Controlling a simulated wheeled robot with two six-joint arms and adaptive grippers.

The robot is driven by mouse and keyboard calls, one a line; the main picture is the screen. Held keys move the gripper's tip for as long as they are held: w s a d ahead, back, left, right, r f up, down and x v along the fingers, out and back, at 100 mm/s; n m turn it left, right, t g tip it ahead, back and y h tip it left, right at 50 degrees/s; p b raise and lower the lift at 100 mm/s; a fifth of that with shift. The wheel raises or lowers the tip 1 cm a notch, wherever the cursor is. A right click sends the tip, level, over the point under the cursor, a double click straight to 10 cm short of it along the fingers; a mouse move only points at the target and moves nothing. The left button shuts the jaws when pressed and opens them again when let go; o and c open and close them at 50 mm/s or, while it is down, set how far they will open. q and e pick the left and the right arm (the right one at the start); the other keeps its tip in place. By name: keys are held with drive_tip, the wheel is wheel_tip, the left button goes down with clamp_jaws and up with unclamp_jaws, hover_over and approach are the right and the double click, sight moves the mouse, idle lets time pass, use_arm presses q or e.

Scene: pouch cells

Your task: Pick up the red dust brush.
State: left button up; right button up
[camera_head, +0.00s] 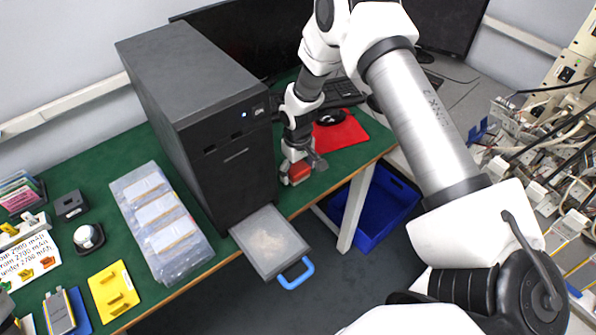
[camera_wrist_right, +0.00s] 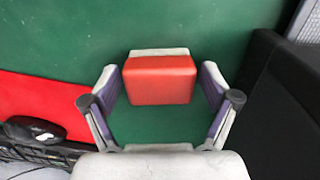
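The red dust brush (camera_wrist_right: 160,80) lies on the green table top, with a pale grey strip along its far edge in the right wrist view. It also shows as a small red block (camera_head: 299,172) near the table's front edge in the head view. My right gripper (camera_wrist_right: 160,76) points down over it, with one finger on each side. The fingers are spread, and narrow gaps show between them and the brush. In the head view my right gripper (camera_head: 298,160) partly hides the brush. I do not make out my left gripper.
A black computer tower (camera_head: 205,120) stands left of the brush. A red mat (camera_head: 340,133) with a black mouse (camera_head: 331,117) lies behind it to the right. A grey dustpan (camera_head: 268,243) with a blue handle overhangs the front edge. A blue bin (camera_head: 385,212) stands below.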

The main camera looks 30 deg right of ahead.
sight(298, 167)
drive_tip(key=shift+w, duration=0.15)
drive_tip(key=c, duration=0.7)
drive_tip(key=shift+r, duration=0.55)
wheel_tip(298, 167, up, 2)
drive_tip(key=shift+r+b, duration=0.15)
drive_tip(key=shift+b, duration=0.5)
drive_tip(key=s+a+b, duration=0.1)
drive_tip(key=s+a, duration=0.1)
drive_tip(key=s, duration=0.2)
drive_tip(key=s+a+r+b, duration=0.1)
drive_tip(key=s+a, duration=0.2)
drive_tip(key=s, duration=0.2)
drive_tip(key=s+a+b, duration=0.1)
drive_tip(key=s+a, duration=0.1)
drive_tip(key=s, duration=0.3)
drive_tip(key=shift+a+r, duration=0.25)
drive_tip(key=shift+a, duration=0.1)
